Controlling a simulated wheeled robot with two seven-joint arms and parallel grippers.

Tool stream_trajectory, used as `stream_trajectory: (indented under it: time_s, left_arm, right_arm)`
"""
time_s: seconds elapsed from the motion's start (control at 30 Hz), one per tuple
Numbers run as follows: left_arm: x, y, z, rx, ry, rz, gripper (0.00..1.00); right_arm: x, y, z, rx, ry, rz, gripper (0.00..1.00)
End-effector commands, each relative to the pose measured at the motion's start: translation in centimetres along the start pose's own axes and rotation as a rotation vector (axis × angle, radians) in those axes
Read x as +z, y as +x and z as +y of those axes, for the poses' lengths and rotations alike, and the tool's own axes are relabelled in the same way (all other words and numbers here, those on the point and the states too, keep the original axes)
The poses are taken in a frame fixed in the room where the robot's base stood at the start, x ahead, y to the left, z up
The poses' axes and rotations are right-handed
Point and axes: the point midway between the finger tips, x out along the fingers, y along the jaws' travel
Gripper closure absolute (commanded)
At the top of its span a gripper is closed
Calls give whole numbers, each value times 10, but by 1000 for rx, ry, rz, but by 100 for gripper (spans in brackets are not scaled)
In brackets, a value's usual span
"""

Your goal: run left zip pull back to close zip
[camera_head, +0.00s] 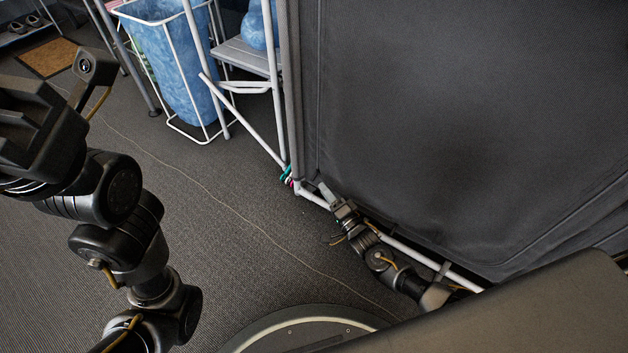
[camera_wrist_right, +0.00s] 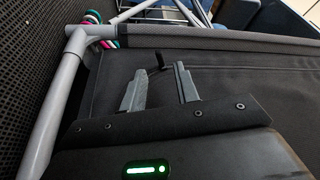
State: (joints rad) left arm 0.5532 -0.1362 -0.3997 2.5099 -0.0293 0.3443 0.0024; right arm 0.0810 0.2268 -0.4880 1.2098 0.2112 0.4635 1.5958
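The dark grey fabric panel (camera_head: 450,110) fills the right of the head view, with a seam along its left edge. My right gripper (camera_head: 324,190) is low at the panel's lower left corner. In the right wrist view its two grey fingers (camera_wrist_right: 159,74) are apart. A small black tab (camera_wrist_right: 161,60), which looks like the zip pull, shows between and just beyond the fingertips; contact cannot be told. The zip's teeth are too small to make out. My left gripper (camera_head: 32,130) is at the left edge of the head view, partly cut off, far from the panel.
A white tubular frame (camera_head: 390,240) runs along the panel's bottom, with a corner joint (camera_wrist_right: 78,42) close to my right gripper. Teal and pink bands (camera_head: 287,174) wrap it. A blue bag (camera_head: 175,65) hangs in a rack behind. The carpet in the middle is clear except for a thin cord (camera_head: 215,205).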

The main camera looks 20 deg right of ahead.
Motion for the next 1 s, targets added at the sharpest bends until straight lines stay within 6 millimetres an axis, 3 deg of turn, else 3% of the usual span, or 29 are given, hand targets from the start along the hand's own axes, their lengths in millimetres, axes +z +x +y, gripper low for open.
stream_trajectory:
  time_s: [0.1, 0.3, 0.5, 0.77, 1.0]
  left_arm:
    - [-4, -2, 2, -9, -4, 18, 68]
    - [-8, -6, 2, -18, -6, 27, 68]
    - [-9, -11, 2, -21, -5, 27, 68]
    - [-9, -10, 2, -22, -5, 28, 68]
    - [-9, -10, 2, -22, -6, 28, 68]
  right_arm:
    - [1, 24, 4, -3, 0, 0, 69]
    - [1, 54, 3, -2, -1, 0, 69]
    - [1, 67, 1, -1, 0, -1, 69]
    - [1, 68, 0, 0, 0, -1, 69]
    - [1, 68, 0, -1, 0, 0, 98]
